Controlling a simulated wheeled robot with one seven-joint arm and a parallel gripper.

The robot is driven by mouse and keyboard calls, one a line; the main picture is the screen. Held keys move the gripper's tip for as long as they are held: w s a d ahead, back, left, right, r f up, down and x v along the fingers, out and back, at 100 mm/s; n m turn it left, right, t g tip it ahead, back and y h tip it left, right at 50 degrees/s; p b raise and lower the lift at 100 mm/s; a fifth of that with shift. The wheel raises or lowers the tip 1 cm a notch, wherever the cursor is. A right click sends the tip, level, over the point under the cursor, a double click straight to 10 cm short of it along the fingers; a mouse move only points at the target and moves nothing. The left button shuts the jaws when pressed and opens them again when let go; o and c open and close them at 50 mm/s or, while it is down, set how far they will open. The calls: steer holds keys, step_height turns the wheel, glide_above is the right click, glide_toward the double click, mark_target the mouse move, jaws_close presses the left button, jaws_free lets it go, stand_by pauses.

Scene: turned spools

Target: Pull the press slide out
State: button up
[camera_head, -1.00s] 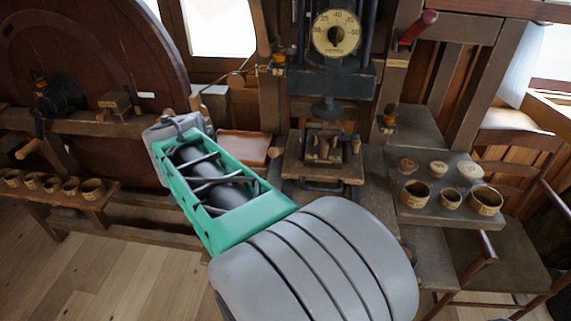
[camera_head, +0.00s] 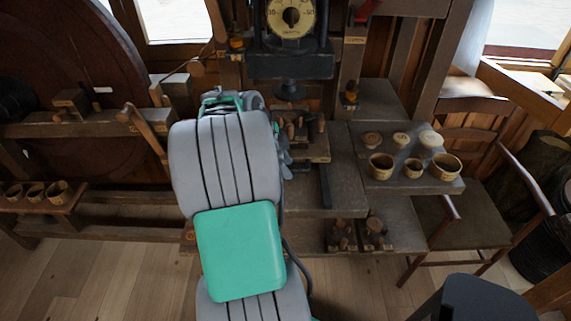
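The press (camera_head: 290,62) stands at the back centre, with a round dial (camera_head: 291,17) above its dark crosspiece and a ram (camera_head: 291,90) hanging down. Below the ram is the wooden press slide (camera_head: 318,150), carrying several small upright wooden pieces (camera_head: 313,126). The slide's left and front parts are hidden behind my grey and green arm.
A shelf (camera_head: 395,183) at right holds several cups and round lidded pieces. Small wooden pieces (camera_head: 375,228) stand on a lower shelf. A chair (camera_head: 462,215) is at far right. A large wheel (camera_head: 70,65) and a cup shelf (camera_head: 70,202) are at left. Floor shows at front left.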

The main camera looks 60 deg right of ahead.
steer(key=shift+c, duration=0.2)
jaws_close()
stand_by(1.1)
